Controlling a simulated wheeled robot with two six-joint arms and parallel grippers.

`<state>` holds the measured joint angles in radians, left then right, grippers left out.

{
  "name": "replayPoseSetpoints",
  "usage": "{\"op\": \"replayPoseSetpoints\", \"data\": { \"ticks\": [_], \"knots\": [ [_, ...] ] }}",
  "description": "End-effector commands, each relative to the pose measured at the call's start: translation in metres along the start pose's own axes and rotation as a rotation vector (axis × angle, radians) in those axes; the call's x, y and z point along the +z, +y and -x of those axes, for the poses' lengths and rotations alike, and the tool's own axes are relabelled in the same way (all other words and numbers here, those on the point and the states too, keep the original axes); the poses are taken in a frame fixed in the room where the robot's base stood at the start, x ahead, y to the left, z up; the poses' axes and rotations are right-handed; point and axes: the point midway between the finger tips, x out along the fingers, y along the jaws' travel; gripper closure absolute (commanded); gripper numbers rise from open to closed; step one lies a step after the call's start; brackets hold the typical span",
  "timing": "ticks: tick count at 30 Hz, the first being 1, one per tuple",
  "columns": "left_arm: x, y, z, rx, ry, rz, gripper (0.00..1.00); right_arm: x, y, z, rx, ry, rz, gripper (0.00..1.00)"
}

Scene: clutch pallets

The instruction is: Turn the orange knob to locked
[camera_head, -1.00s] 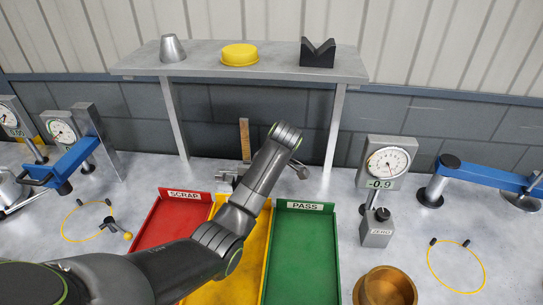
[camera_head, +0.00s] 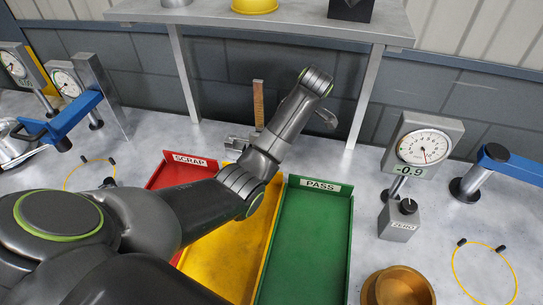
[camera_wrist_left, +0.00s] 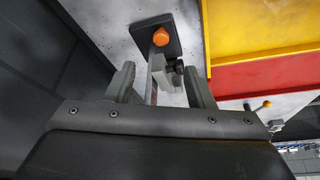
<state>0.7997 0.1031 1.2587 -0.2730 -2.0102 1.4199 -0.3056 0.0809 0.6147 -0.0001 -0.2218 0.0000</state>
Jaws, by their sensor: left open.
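The orange knob (camera_wrist_left: 160,37) shows in the left wrist view, on a grey metal upright over a dark rectangular plate (camera_wrist_left: 172,48). My left gripper (camera_wrist_left: 158,68) is open. Its two fingers stand apart on either side of a grey metal part (camera_wrist_left: 158,80), and the knob lies just beyond the fingertips. No contact with the knob is visible. I cannot tell which way the knob is set. In the head view a brass-coloured scale (camera_head: 258,105) stands upright behind the trays. My left arm covers the area beside it, and the knob is hidden there. My right gripper is not in view.
The red SCRAP tray (camera_head: 172,170), yellow tray (camera_head: 262,232) and green PASS tray (camera_head: 318,187) lie in front of the scale. A shelf (camera_head: 290,25) stands behind. A dial gauge (camera_head: 425,145), ZERO block (camera_head: 398,222) and brass bowl (camera_head: 372,290) are at right.

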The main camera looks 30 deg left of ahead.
Motion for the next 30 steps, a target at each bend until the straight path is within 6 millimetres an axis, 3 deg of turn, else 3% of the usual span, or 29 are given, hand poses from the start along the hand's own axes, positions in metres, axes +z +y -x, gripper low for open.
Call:
{"op": "replayPoseSetpoints", "data": {
  "ticks": [1, 9, 12, 21, 30],
  "knots": [
    [0.002, 0.000, -0.012, 0.000, 0.000, 0.000, 0.51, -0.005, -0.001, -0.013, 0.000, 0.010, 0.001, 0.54],
    [0.001, 0.000, -0.044, -0.001, 0.001, 0.000, 0.51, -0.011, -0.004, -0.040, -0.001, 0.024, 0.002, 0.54],
    [-0.001, -0.001, -0.062, -0.006, -0.001, -0.002, 0.51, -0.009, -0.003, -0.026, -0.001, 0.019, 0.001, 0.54],
    [-0.001, 0.000, -0.111, -0.003, 0.000, -0.001, 0.51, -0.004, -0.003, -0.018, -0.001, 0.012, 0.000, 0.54],
    [0.000, 0.000, -0.123, 0.001, -0.001, -0.001, 0.51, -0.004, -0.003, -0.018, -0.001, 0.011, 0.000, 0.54]
  ]
}}
